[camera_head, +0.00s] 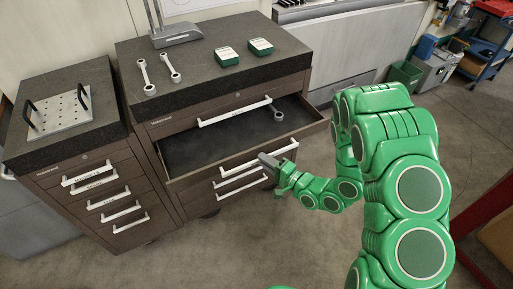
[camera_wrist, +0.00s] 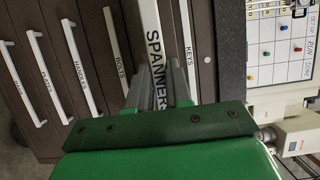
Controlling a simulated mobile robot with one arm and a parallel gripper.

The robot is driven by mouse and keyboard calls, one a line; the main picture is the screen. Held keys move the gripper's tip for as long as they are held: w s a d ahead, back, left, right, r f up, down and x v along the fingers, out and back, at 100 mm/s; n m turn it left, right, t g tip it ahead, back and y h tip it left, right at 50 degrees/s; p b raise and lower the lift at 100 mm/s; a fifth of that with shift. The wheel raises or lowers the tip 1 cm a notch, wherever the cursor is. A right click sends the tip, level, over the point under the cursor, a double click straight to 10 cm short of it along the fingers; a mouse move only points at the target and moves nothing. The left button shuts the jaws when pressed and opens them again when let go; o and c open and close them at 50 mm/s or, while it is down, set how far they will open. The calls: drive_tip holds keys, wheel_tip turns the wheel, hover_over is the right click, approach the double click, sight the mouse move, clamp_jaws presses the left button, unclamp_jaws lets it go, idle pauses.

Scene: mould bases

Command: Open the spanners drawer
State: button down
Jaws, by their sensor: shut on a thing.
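The spanners drawer (camera_head: 205,148) is pulled out from the brown right-hand cabinet, its dark inside showing. One ring-ended metal spanner (camera_head: 279,116) lies inside near its right side. My gripper (camera_head: 270,161) is at the white handle along the drawer's front edge, shut on it. In the wrist view the handle, labelled SPANNERS (camera_wrist: 154,42), runs between the two grey fingers of my gripper (camera_wrist: 172,82); the fingers hide part of it.
The KEYS drawer handle (camera_head: 235,112) is above; other shut drawers are below. Two spanners (camera_head: 158,72) and two green boxes (camera_head: 243,52) lie on the cabinet top. A second cabinet (camera_head: 85,165) stands left. Grey floor (camera_head: 250,245) lies clear in front.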

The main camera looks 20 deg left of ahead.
drive_tip(key=shift+s+d, duration=1.7)
drive_tip(key=shift+d, duration=0.1)
drive_tip(key=c, duration=1)
unclamp_jaws()
drive_tip(key=shift+c, duration=0.2)
drive_tip(key=v, duration=0.7)
drive_tip(key=shift+s+d, duration=0.15)
drive_tip(key=shift+d, duration=0.15)
